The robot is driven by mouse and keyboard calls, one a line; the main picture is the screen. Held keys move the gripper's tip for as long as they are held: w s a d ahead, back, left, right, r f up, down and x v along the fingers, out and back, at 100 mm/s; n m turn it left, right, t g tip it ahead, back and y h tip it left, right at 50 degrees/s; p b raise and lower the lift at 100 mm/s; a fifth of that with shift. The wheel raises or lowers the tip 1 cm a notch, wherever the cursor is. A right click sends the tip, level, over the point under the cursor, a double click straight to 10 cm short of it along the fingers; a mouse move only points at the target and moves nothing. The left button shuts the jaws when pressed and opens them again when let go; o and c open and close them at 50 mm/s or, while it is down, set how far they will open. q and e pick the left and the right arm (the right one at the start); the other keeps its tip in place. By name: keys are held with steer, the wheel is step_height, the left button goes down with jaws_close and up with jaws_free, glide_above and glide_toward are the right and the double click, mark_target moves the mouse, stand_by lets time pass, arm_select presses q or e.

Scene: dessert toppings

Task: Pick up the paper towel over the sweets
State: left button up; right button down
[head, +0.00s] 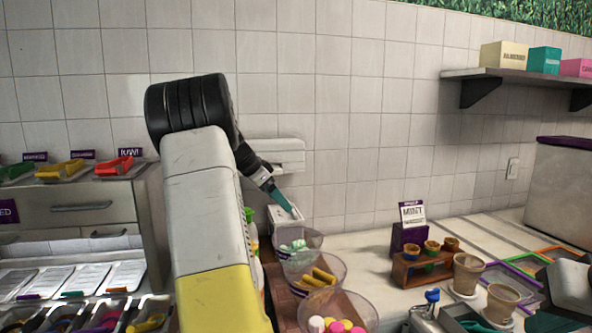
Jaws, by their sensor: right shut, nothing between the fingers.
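Clear bowls of sweets stand in a row: pale green and white pieces (297,247), yellow sticks (319,277), and pink, white and yellow balls (336,325) at the bottom edge. I see no sheet of paper towel lying over these sweets. The white thing may hold paper towels, but it is too small to tell.
A white fixture (288,146) is on the tiled wall behind the gripper. A wooden rack with small cups (428,262) and a sign stand to the right, beside two beige cups (467,274). A shelf (505,74) juts out at upper right. Topping trays (85,280) are at left.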

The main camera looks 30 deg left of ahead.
arm_select(q)
steer(key=w+a+m+g+y, duration=0.1)
steer(key=w+m+y, duration=0.15)
steer(key=m, duration=0.45)
steer(key=m+y, duration=0.7)
steer(key=m, duration=0.6)
glide_toward(273, 166)
steer(key=shift+t, duration=0.4)
steer(key=a+f, duration=0.1)
steer(key=f, duration=0.3)
steer(key=w+a+f, duration=0.1)
steer(key=f, duration=0.1)
steer(key=shift+a+f, duration=0.35)
steer(key=shift+c, duration=0.5)
steer(key=c, duration=1.4)
steer(key=shift+c, duration=0.2)
steer(key=shift+r, duration=0.15)
